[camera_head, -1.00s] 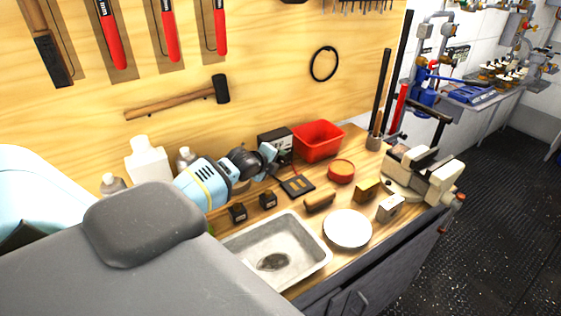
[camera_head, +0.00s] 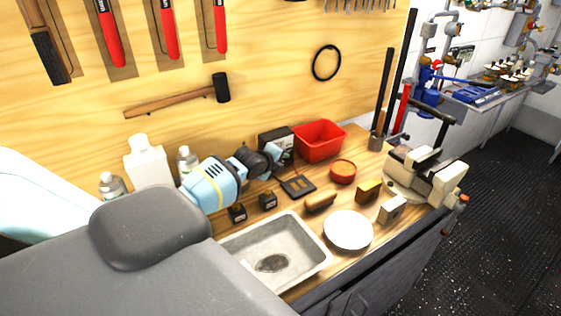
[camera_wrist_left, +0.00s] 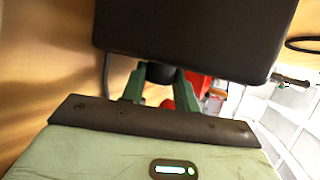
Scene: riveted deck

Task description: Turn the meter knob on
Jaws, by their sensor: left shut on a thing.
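The meter (camera_head: 276,143) is a dark box at the back of the wooden bench, left of the red bin. In the left wrist view its dark casing (camera_wrist_left: 192,35) fills the top middle. My left gripper (camera_head: 275,160) is at the meter's front. The left wrist view shows its two green fingers (camera_wrist_left: 160,88) shut on a dark round knob (camera_wrist_left: 160,73) just under the casing. The knob's marking and the meter's dial cannot be read. My right gripper is out of view.
A red bin (camera_head: 319,141) stands right beside the meter. A flat black device (camera_head: 298,187), small black blocks (camera_head: 268,200), a metal tray (camera_head: 236,245) and a white plate (camera_head: 348,230) lie in front. White bottles (camera_head: 150,162) stand left, a vise (camera_head: 426,176) right.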

